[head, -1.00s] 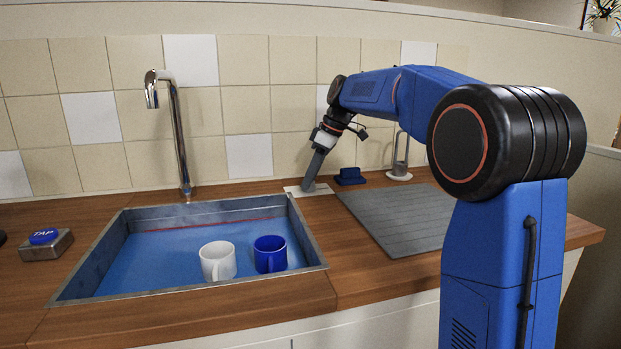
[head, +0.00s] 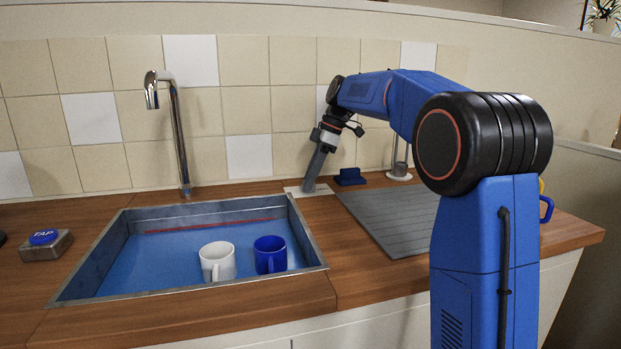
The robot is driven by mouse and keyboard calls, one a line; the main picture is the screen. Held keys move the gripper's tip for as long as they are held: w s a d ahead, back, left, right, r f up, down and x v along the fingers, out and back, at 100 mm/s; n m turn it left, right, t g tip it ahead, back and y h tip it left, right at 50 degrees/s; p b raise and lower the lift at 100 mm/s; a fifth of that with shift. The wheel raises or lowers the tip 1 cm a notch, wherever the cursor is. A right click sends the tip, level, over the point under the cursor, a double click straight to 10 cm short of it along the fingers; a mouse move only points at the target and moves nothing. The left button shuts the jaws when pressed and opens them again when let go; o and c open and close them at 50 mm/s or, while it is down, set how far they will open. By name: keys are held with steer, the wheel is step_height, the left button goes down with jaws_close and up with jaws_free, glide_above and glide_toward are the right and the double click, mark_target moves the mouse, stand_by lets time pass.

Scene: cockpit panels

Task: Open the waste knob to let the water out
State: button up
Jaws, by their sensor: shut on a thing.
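My gripper (head: 309,187) points down onto a small pale plate (head: 293,190) on the counter, behind the sink's right back corner. Its jaws are shut on the waste knob, which the fingers hide. The sink (head: 317,249) is a steel basin with blue-looking water (head: 160,262) in it. A red line (head: 210,225) runs along its back wall, above the water. A white mug (head: 217,260) and a blue mug (head: 269,254) stand in the sink at the right.
A chrome tap (head: 178,130) rises behind the sink. A blue TAP button (head: 44,237) sits at the left. Right of my gripper are a small blue block (head: 350,177), a metal stand (head: 399,170) and a grey drainer (head: 400,222). A blue handle (head: 547,209) shows behind my arm.

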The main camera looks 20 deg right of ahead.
steer(key=o, duration=1.1)
steer(key=shift+c, duration=0.2)
steer(key=v, duration=1.7)
steer(key=shift+r, duration=0.2)
